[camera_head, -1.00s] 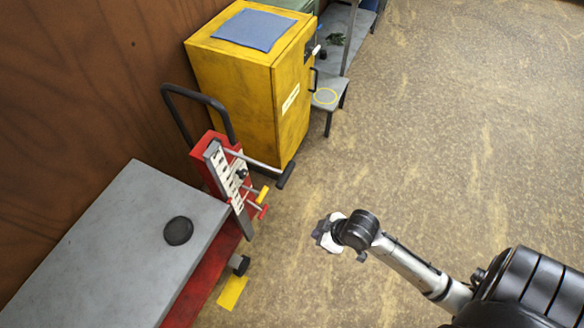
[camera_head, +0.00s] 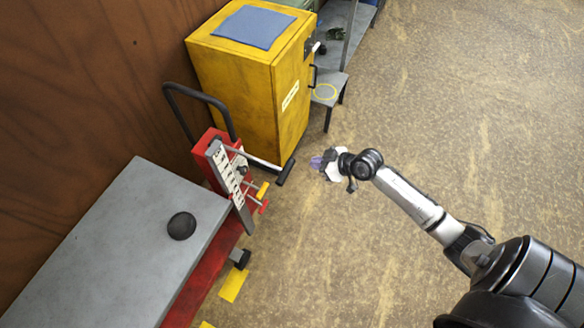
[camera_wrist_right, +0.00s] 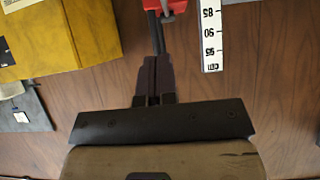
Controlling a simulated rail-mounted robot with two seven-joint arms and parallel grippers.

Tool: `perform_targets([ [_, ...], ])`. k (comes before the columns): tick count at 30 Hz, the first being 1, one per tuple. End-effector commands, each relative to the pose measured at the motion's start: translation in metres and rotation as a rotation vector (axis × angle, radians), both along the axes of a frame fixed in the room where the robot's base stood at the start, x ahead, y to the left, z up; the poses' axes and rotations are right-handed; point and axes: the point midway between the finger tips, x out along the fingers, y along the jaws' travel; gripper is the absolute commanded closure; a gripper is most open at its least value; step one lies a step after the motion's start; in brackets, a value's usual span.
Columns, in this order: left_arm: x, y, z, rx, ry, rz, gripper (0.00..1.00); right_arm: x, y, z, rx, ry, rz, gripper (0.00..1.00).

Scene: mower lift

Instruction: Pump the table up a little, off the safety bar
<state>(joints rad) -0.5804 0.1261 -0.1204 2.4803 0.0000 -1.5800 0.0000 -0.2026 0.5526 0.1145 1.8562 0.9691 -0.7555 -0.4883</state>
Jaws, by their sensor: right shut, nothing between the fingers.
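The lift table's grey top (camera_head: 110,250) sits at the lower left on a red frame (camera_head: 212,278). At its far end stands a red upright (camera_head: 203,150) with a white scale (camera_head: 225,168), also seen in the right wrist view (camera_wrist_right: 211,35). A pump lever with a black grip (camera_head: 286,172) sticks out to the right, above a yellow-tipped lever (camera_head: 262,190) and a red-tipped lever (camera_head: 264,207). My right gripper (camera_head: 317,162) is shut and empty, just right of the black grip and apart from it. I cannot make out the safety bar. My left gripper is out of view.
A black disc (camera_head: 181,226) lies on the table top. A yellow cabinet (camera_head: 240,85) with a blue cloth (camera_head: 253,27) stands behind the lever. A grey step stool (camera_head: 328,88) stands beside it. The floor to the right is clear.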

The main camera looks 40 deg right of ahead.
Motion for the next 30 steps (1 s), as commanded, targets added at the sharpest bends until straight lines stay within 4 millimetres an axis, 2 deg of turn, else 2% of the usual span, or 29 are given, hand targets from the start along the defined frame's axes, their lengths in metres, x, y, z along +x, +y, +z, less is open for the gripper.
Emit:
perform_targets([
  [16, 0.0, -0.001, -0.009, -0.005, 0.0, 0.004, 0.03, 0.073, 0.031, -0.053, 0.003, 0.0, 0.001, 1.0],
  [24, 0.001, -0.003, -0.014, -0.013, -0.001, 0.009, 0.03, 0.078, 0.032, -0.083, 0.001, 0.001, 0.0, 1.0],
  [30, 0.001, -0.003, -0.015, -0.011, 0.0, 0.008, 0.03, 0.079, 0.033, -0.09, 0.0, 0.0, 0.0, 1.0],
])
